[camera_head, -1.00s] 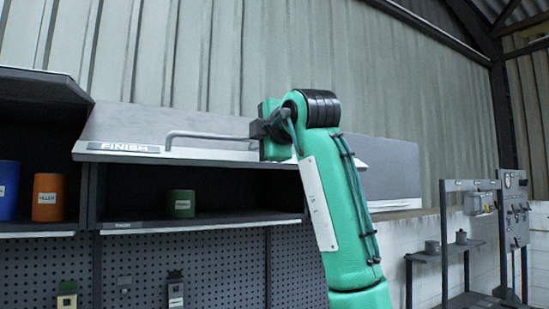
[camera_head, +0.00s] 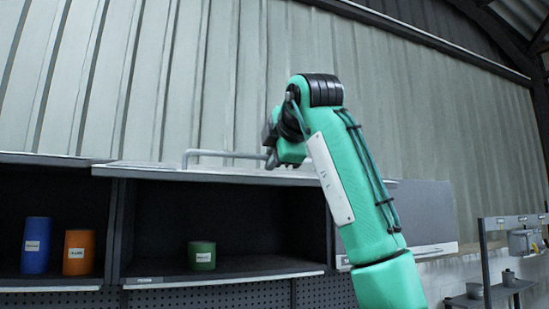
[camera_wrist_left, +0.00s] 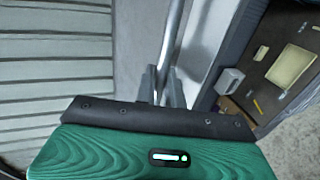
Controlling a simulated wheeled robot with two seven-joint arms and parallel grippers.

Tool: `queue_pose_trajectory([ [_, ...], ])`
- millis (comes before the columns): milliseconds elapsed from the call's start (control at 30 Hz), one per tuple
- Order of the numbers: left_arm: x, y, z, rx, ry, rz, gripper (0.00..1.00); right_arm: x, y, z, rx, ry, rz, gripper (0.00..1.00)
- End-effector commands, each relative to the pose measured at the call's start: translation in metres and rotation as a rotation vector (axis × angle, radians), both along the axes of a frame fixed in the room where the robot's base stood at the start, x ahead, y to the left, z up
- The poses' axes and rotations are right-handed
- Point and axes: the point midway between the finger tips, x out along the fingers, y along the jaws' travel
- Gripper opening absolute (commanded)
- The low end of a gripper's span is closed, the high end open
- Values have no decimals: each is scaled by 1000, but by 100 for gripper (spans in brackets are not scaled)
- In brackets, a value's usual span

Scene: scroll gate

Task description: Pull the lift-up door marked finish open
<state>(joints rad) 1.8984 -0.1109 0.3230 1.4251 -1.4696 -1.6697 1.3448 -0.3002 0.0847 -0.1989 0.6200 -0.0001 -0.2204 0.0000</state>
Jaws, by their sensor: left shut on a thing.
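The lift-up door (camera_head: 140,169) shows in the head view as a thin pale panel, nearly level, over an open dark compartment. Its face is edge-on, so the FINISH label cannot be read now. A grey bar handle (camera_head: 215,153) stands up from the door. My left gripper (camera_head: 271,148) is at the right end of the handle, its fingers partly hidden by the wrist. In the left wrist view the handle bar (camera_wrist_left: 174,35) runs between the fingers of my left gripper (camera_wrist_left: 163,75), which is shut on it. My right gripper is not in view.
A green can (camera_head: 201,256) stands in the open compartment. A blue can (camera_head: 36,245) and an orange can (camera_head: 79,252) stand in the compartment to the left. A grey panel (camera_head: 425,212) is right of my arm. A corrugated wall (camera_head: 230,80) rises behind.

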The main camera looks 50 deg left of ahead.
Motion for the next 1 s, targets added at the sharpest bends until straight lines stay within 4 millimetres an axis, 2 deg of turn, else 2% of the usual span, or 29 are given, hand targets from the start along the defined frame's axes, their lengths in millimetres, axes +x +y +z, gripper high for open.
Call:
queue_pose_trajectory([
  [233,0,1,-1,-2,1,0,0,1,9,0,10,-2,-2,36],
  [267,0,1,-1,-2,1,0,16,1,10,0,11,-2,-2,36],
  [300,0,1,-1,-2,1,0,24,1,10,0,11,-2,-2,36],
  [333,0,1,-1,-2,1,0,26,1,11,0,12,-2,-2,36],
  [767,0,-1,-1,0,0,0,26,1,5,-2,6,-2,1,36],
  [867,-3,-9,1,1,-1,-1,26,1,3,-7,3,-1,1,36],
  [1000,-12,-33,8,2,-3,-2,26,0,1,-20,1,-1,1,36],
])
